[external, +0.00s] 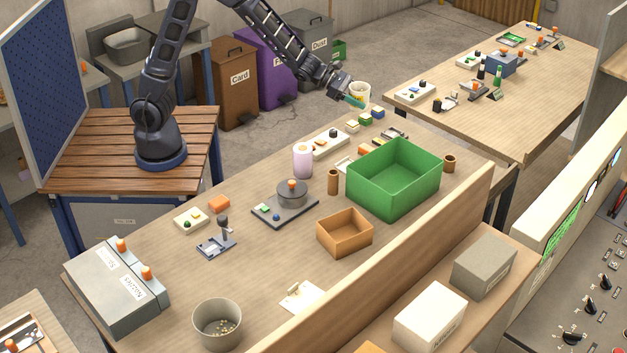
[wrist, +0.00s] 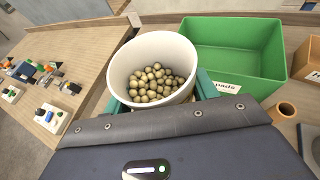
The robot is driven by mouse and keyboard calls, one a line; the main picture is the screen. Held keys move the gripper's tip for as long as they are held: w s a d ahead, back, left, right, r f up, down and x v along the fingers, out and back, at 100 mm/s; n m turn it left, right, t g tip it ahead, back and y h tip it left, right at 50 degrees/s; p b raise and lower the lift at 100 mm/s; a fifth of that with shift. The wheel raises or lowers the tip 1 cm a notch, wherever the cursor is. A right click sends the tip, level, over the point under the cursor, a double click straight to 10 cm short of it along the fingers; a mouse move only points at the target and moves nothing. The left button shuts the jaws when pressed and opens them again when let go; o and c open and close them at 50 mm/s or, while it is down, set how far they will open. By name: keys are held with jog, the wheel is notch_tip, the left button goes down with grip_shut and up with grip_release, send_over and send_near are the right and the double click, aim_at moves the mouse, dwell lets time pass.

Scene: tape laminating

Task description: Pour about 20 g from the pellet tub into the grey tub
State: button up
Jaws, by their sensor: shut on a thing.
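The pellet tub (wrist: 150,45) is a cream round tub holding many tan pellets in its lower part. It looks roughly upright. My gripper (wrist: 160,98) is shut on it, with teal fingers on either side. In the external view the tub (external: 361,87) is beyond the far end of the long bench's items, with my gripper (external: 351,101) at its near side. I cannot tell how far it is above the bench. The grey tub (external: 202,331) stands at the near end of the bench, far from my gripper, with a few tan pellets on its floor. The wrist view does not show it.
Between the tubs stand a green crate (external: 394,205), an orange-brown box (external: 344,247), a pink cylinder (external: 303,160), a brown cup (external: 333,182) and a dark scale-like device (external: 285,209). A grey case (external: 112,295) is left of the grey tub. A raised ledge runs along the bench's right side.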

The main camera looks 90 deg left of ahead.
jog(key=s+d+f+m+g+h, duration=0.1)
jog(key=s+d+m+g+h, duration=0.3)
jog(key=d, duration=1.2)
jog(key=s+d+f+m+g+h, duration=0.15)
jog(key=s+d, duration=0.45)
jog(key=d, duration=1.1)
jog(key=s+d+m+g+h, duration=0.25)
jog(key=s+d+m, duration=0.2)
jog(key=d, duration=1.15)
jog(key=s+d+r+m+g, duration=0.1)
jog(key=s+d+m+g, duration=0.2)
jog(key=s+d, duration=0.8)
jog(key=s+d+r+m+g, duration=0.1)
jog(key=s+d+m+g, duration=0.15)
jog(key=s+d, duration=0.8)
jog(key=s+d+r+m+g, duration=0.15)
jog(key=s+d+g, duration=0.3)
jog(key=s, duration=1.25)
jog(key=shift+t, duration=0.5)
jog(key=f, duration=1.6)
jog(key=shift+w+d, duration=0.35)
jog(key=shift+w+r, duration=0.1)
jog(key=shift+w, duration=0.05)
